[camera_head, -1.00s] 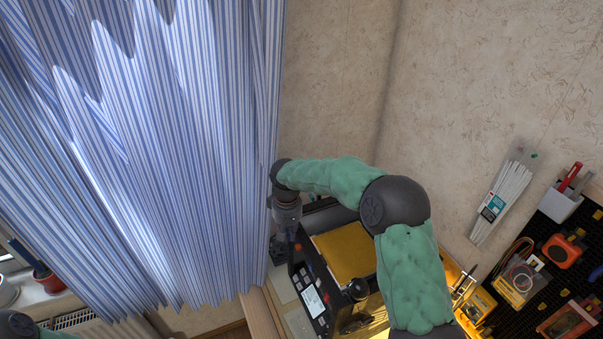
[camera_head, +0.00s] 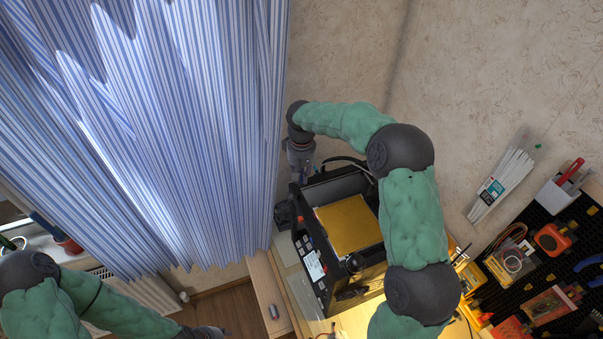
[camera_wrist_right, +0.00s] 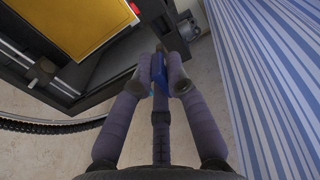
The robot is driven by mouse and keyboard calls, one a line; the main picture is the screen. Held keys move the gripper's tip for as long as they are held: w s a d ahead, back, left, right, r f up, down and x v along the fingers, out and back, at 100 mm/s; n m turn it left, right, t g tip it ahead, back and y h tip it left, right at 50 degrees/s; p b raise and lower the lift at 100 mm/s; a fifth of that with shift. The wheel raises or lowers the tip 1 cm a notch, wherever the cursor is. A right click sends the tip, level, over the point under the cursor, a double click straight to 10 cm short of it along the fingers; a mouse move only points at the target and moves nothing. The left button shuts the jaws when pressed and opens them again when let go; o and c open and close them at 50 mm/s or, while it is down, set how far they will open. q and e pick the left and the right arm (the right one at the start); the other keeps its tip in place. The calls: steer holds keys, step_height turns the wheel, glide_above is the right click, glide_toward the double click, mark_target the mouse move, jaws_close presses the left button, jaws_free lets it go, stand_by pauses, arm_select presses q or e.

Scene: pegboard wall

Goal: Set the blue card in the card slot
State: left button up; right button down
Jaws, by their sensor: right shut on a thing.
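My right gripper (camera_wrist_right: 164,80) is shut on a small blue object, which looks like the blue card (camera_wrist_right: 158,72); its fingers hide most of it. In the head view the right gripper (camera_head: 303,178) points down at the upper left corner of a black machine with a yellow plate (camera_head: 348,223). In the wrist view the machine's dark frame (camera_wrist_right: 150,12) is just beyond the fingertips; I cannot tell if they touch. I cannot make out the card slot.
A striped curtain (camera_head: 190,130) hangs at the left, close to the right gripper. A black pegboard (camera_head: 540,265) with tools is at the right. A small dark object (camera_head: 284,216) stands beside the machine. A black ribbed cable (camera_wrist_right: 50,126) runs by the machine in the wrist view.

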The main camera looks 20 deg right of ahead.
mark_target(301, 186)
steer(key=shift+f+b, duration=1.95)
steer(key=shift+f, duration=2)
steer(key=shift+s+b, duration=0.1)
steer(key=shift+b, duration=0.2)
steer(key=c, duration=1.2)
jaws_free()
steer(key=shift+o, duration=0.2)
step_height(301, 186, up, 12)
